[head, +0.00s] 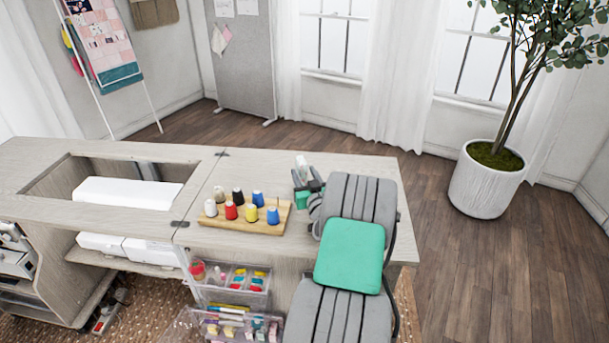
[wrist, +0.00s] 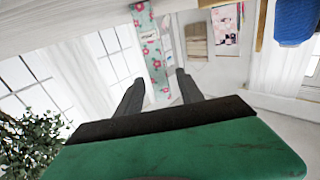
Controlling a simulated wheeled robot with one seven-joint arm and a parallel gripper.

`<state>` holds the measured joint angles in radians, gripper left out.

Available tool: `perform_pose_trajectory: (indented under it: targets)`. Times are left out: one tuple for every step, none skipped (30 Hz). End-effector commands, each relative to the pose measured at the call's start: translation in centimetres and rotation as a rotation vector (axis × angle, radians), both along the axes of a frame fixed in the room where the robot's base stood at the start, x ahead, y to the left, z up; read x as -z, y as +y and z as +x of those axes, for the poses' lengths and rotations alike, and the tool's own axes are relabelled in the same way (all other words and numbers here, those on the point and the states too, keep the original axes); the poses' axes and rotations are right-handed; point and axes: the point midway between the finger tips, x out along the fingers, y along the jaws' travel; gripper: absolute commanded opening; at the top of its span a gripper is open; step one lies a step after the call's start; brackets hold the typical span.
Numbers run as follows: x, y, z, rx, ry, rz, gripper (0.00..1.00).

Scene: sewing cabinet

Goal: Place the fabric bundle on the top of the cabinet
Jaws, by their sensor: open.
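The fabric bundle (wrist: 150,45) is a narrow floral roll, pale teal with pink flowers. The wrist view shows the room upside down, with the bundle upright and its lower end cut off by the top edge. In the head view its pale upper end (head: 302,163) shows just beyond my gripper (head: 308,183), over the right part of the cabinet top (head: 378,165). In the wrist view my gripper (wrist: 159,92) is open, with one dark finger on each side of the bundle. I cannot tell whether either finger touches it. My arm hides part of the cabinet top.
A wooden rack (head: 276,228) of several thread spools stands left of my gripper. A blue spool (wrist: 295,22) shows close by in the wrist view. A white machine (head: 128,192) sits in the opening at left. Clear drawers (head: 237,285) are below. A potted plant (head: 487,180) stands at right.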

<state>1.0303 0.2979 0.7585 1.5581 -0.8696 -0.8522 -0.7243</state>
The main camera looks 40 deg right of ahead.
Motion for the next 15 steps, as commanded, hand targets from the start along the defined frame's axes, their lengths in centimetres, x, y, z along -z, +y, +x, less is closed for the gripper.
perform_pose_trajectory:
  targets:
    - [2.0, 0.4, -0.3, 0.002, 0.026, 0.02, 0.44]
    - [2.0, 0.4, -0.4, 0.002, 0.026, 0.02, 0.44]
    - [1.9, 0.4, -0.4, 0.001, 0.026, 0.02, 0.44]
    - [1.8, 0.4, -0.4, 0.001, 0.026, 0.02, 0.44]
    - [1.6, 0.4, -0.4, 0.001, 0.026, 0.02, 0.44]
    - [1.2, 0.4, -0.4, 0.001, 0.027, 0.021, 0.44]
    - [0.8, 0.4, -0.4, 0.001, 0.027, 0.021, 0.44]
    - [0.4, 0.4, -0.4, 0.001, 0.027, 0.022, 0.44]
    - [0.1, 0.5, -0.6, 0.002, 0.026, 0.023, 0.44]
    - [1.0, 0.8, -1.5, 0.005, 0.027, 0.023, 0.44]
    - [1.0, 1.2, -2.2, 0.005, 0.024, 0.023, 0.44]
    - [0.9, 1.7, -3.2, 0.006, 0.022, 0.022, 0.44]
    - [0.8, 2.1, -4.0, 0.005, 0.021, 0.021, 0.44]
    - [0.8, 2.5, -4.8, 0.006, 0.02, 0.02, 0.44]
    - [0.7, 3.1, -5.8, 0.006, 0.018, 0.019, 0.44]
